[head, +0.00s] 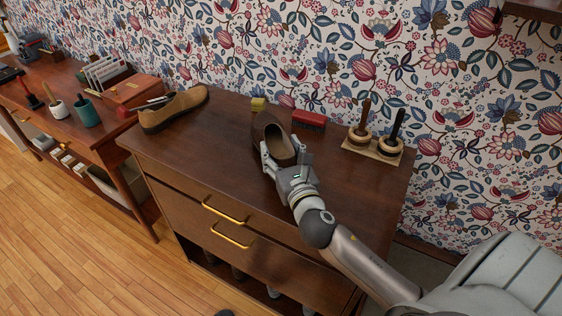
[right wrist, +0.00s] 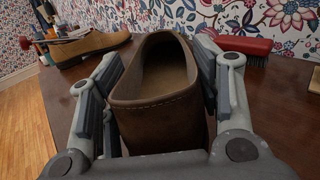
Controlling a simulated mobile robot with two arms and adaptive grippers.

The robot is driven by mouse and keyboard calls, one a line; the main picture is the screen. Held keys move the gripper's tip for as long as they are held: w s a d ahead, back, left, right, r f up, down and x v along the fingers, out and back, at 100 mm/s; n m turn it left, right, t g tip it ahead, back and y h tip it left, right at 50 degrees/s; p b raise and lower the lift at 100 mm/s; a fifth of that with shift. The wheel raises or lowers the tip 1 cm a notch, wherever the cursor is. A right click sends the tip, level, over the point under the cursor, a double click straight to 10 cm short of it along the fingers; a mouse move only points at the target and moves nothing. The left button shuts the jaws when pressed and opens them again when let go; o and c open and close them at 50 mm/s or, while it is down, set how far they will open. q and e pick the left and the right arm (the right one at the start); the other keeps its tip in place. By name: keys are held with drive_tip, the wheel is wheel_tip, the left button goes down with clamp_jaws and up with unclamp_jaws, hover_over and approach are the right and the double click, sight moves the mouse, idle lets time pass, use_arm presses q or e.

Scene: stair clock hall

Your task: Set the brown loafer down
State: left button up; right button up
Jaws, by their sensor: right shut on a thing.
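The brown loafer (head: 277,140) is at the middle of the dark wooden cabinet top (head: 215,137), its opening facing up. My right gripper (head: 284,160) is shut on its heel end, one finger on each side. In the right wrist view the brown loafer (right wrist: 160,98) fills the space between the fingers of the right gripper (right wrist: 165,85). The loafer looks upright and level. I cannot tell whether its sole touches the cabinet top. My left gripper is not in view.
A tan shoe (head: 174,109) stands at the cabinet's left end. A wooden stand with two handled tools (head: 373,145) is at the right. The cabinet top left of the loafer is clear.

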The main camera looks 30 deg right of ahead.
wheel_tip(320, 180, down, 3)
drive_tip(key=shift+r, duration=0.15)
drive_tip(key=shift+s, duration=0.1)
drive_tip(key=o, duration=1.3)
drive_tip(key=shift+c, duration=0.2)
drive_tip(key=shift+s+a, duration=0.1)
